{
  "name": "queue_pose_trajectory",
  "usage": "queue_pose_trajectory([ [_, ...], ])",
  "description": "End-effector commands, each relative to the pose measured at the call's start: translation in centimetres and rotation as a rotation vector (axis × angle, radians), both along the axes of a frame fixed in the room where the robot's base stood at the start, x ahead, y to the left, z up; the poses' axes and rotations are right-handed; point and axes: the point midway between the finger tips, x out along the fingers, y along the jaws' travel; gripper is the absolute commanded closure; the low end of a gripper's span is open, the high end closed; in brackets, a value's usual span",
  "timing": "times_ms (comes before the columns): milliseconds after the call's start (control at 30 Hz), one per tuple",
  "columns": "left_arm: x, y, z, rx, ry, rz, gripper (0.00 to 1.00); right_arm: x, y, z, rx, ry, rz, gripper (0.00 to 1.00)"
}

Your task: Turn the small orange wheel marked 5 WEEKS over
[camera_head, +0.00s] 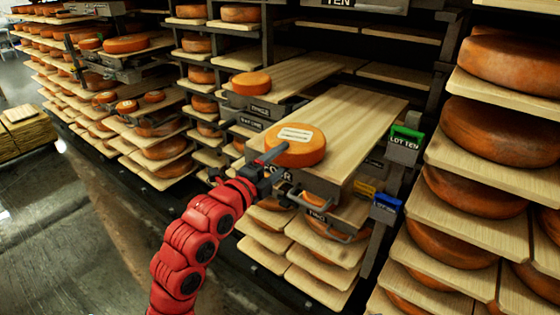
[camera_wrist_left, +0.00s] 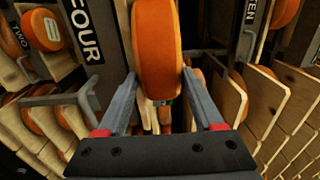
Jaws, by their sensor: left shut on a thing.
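A small orange wheel (camera_head: 308,156) with a pale label on its upper face lies at the front end of a pulled-out wooden board (camera_head: 345,115). The label's print is too small to read. My left gripper (camera_head: 277,165) is at the wheel's near left side, with one finger showing along its edge. In the left wrist view the wheel (camera_wrist_left: 157,45) is between the two fingers of the left gripper (camera_wrist_left: 158,82), which is shut on it. The wheel's underside is hidden. My right gripper is not in view.
Another orange wheel (camera_head: 252,83) lies on the neighbouring board to the left. Green (camera_head: 405,133) and blue (camera_head: 387,203) tagged holders stand at the rack post on the right. Racks of large wheels (camera_head: 485,130) close in on the right. The board behind the wheel is bare.

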Motion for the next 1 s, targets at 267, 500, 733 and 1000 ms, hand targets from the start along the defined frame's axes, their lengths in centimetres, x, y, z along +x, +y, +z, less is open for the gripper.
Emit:
queue_pose_trajectory([
  [267,-0.05,-0.02,0.13,-0.003,-0.008,-0.001,1.0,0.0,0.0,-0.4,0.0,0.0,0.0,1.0],
  [500,-0.05,-0.02,-0.01,-0.004,-0.008,-0.001,1.0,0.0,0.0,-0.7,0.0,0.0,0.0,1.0],
  [733,-0.04,-0.02,-0.07,-0.003,-0.005,-0.001,0.06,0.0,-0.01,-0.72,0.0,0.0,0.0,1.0],
  [1000,-0.03,0.04,-0.37,-0.001,-0.001,0.0,0.0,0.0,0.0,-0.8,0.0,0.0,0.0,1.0],
])
